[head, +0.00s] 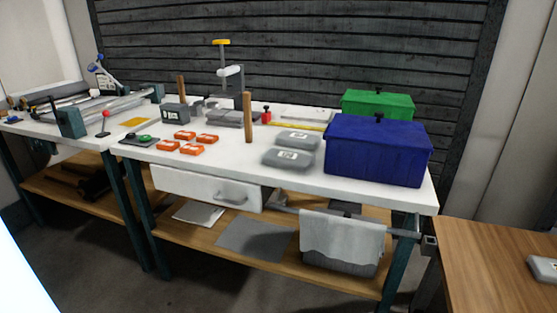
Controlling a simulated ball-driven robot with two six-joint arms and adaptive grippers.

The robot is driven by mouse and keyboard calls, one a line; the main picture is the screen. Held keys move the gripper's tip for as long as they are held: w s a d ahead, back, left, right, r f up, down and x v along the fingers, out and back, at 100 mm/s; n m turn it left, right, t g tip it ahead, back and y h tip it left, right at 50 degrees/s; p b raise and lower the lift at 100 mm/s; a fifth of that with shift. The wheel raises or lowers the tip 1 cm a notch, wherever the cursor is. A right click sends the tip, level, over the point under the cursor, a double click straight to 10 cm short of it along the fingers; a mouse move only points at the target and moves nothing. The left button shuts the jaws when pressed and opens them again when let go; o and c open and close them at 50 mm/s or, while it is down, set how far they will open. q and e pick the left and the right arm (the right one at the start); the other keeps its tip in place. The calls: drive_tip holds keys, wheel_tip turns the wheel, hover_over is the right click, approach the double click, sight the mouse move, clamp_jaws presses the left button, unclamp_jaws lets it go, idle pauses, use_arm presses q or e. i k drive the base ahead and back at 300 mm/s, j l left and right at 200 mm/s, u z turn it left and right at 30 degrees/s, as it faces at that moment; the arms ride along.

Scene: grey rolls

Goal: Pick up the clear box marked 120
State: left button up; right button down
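Two low greyish, clear-looking boxes lie on the white bench, left of the blue box. The nearer box (275,162) and the farther box (285,143) each carry a small pale label. A similar labelled box (540,270) sits on the wooden table at the right edge, partly cut off by the frame. The labels are too small to read, so I cannot tell which box is marked 120. Neither of my grippers is in view.
The blue box (375,150) and green box (378,102) stand at the bench's right end. Several orange boxes (168,146) and an upright wooden post (248,118) are left of the grey boxes. The bench front (335,188) is clear. The wooden table (480,250) is mostly bare.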

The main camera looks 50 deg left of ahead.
sight(301, 162)
drive_tip(key=u, duration=1.6)
